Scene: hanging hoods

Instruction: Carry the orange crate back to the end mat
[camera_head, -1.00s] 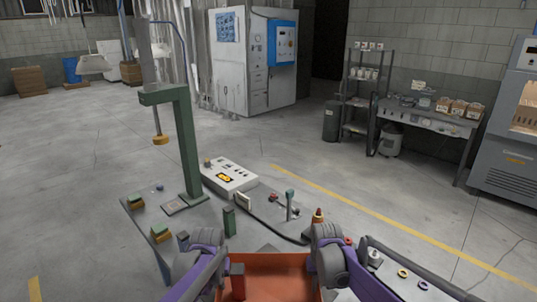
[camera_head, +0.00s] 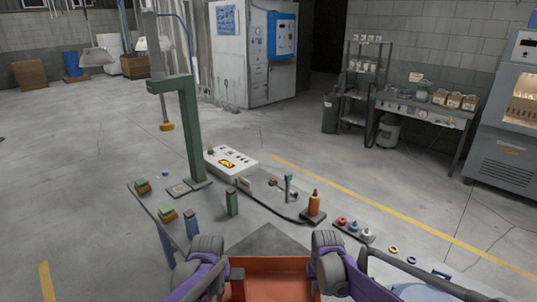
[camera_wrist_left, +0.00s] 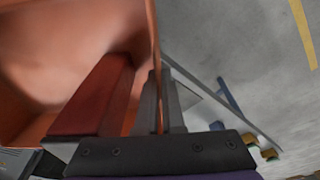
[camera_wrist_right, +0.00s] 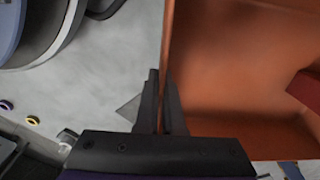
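The orange crate (camera_head: 268,264) is at the bottom middle of the head view, between my two arms. My left gripper (camera_wrist_left: 160,100) is shut on its left wall, one finger inside and one outside. My right gripper (camera_wrist_right: 160,98) is shut on the opposite wall in the same way. A dark red block (camera_wrist_left: 95,95) shows inside the crate near the left gripper. A grey mat (camera_head: 268,241) lies just beyond the crate's far wall, partly hidden by it; I cannot tell if this is the end mat. The crate's underside is hidden.
A tray of small coloured pieces (camera_head: 354,230) and two rings lie to the right.

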